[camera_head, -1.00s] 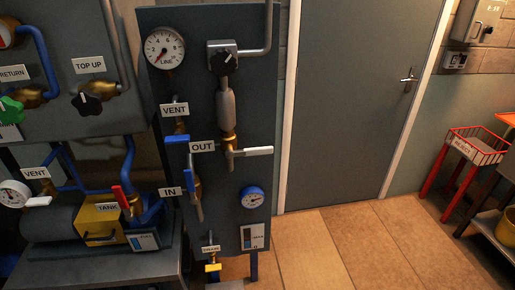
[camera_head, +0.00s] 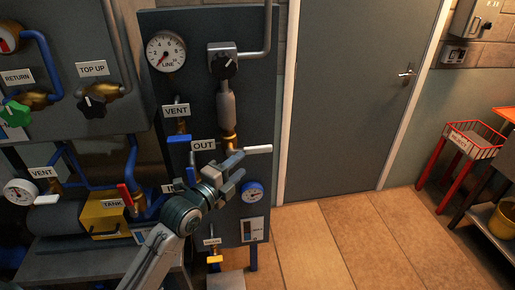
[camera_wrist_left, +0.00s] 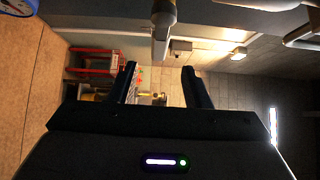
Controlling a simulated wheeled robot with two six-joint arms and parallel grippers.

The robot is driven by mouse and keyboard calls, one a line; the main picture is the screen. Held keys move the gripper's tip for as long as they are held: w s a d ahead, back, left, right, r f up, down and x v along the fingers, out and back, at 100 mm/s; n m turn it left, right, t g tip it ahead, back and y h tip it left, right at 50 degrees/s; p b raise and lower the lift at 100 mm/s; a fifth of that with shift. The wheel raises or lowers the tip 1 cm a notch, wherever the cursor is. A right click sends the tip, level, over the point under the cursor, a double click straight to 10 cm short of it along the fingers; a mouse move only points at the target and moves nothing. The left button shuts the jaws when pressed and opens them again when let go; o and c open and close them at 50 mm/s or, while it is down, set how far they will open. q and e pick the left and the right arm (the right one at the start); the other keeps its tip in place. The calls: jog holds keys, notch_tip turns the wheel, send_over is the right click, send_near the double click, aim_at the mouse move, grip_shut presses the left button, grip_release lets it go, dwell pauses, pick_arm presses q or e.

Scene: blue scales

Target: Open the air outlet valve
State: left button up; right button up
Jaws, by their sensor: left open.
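The OUT valve has a brass body (camera_head: 228,140) under a grey cylinder on the dark panel. Its white lever handle (camera_head: 258,149) points right, roughly level. The OUT label (camera_head: 203,145) is left of it. My left gripper (camera_head: 240,167) is open and empty, just below and in front of the lever, and covers part of the panel. In the left wrist view, the open fingers (camera_wrist_left: 159,70) stand apart, and a pale rod-like end (camera_wrist_left: 163,25), probably the lever, lies ahead between their lines. I see no contact. My right gripper is not in view.
A VENT valve with a blue handle (camera_head: 180,138) is left of OUT. The IN label is partly hidden behind my arm. A LINE gauge (camera_head: 166,51) and a black knob (camera_head: 224,65) are above. A blue gauge (camera_head: 253,192) is close below.

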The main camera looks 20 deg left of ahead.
aim_at(256, 151)
pick_arm(q)
jog(key=p+x, duration=0.2)
jog(key=x, duration=0.7)
jog(key=shift+s+p, duration=0.1)
jog(key=shift+p, duration=0.25)
jog(key=shift+w+d, duration=0.15)
jog(key=shift+w, duration=0.25)
jog(key=shift+c, duration=0.2)
jog(key=c, duration=0.7)
jog(key=shift+f, duration=0.1)
grip_shut()
